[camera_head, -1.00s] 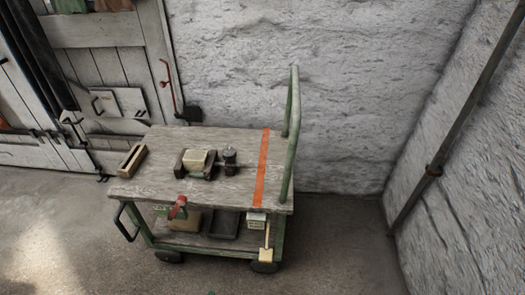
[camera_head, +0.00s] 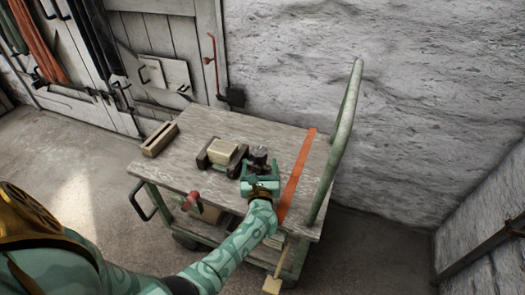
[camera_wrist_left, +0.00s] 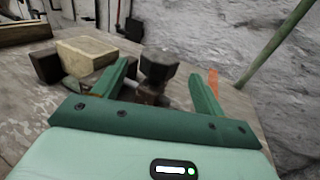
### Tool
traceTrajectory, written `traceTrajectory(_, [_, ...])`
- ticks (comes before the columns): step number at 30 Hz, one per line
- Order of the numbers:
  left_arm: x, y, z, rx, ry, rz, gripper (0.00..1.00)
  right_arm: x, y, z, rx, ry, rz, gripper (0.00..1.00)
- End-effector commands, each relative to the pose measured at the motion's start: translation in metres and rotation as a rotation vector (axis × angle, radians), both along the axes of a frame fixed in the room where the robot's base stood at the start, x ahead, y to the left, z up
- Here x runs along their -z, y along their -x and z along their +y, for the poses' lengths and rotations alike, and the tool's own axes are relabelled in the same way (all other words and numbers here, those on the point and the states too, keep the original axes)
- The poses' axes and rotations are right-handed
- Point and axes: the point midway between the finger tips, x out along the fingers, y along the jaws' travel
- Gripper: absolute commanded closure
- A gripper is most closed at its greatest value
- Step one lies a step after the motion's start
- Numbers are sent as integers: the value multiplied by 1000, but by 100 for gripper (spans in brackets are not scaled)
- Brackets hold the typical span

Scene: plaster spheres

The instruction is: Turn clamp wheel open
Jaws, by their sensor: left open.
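The clamp wheel (camera_head: 259,155) is a dark knob on the right end of a dark clamp (camera_head: 206,158) on the trolley top. A cream block (camera_head: 223,150) sits between the clamp's jaws. My left gripper (camera_head: 260,168) is open and reaches in from the front at the wheel. In the left wrist view, the wheel (camera_wrist_left: 157,70) shows between the two spread green fingers, with a gap visible on each side. I cannot tell whether the fingertips reach past it. The clamp's cream block (camera_wrist_left: 86,55) lies left of the left finger. My right gripper is not in view.
The wooden trolley top (camera_head: 180,180) carries a small wooden box (camera_head: 160,139) at left and an orange strip (camera_head: 297,178) at right. A green handle rail (camera_head: 338,140) rises at the right end. A red-handled item (camera_head: 191,199) is at the front edge. A rough wall stands behind.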

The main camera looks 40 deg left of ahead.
Motion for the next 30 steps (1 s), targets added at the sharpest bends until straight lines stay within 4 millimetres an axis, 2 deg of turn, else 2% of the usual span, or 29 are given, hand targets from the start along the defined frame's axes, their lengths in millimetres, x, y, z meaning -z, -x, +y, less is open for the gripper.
traceTrajectory(3, [4,-24,18,-1,-2,3,29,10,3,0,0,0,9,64])
traceTrajectory(9, [4,-51,38,0,-3,3,29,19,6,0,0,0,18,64])
traceTrajectory(14, [2,-60,44,1,-1,3,29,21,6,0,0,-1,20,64])
traceTrajectory(22, [1,-62,45,1,-2,3,29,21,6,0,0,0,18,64])
traceTrajectory(23, [1,-62,45,1,-2,3,34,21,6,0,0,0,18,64])
traceTrajectory(27, [1,-61,45,1,-2,3,73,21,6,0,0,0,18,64])
traceTrajectory(30, [1,-61,45,1,-2,3,72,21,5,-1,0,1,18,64])
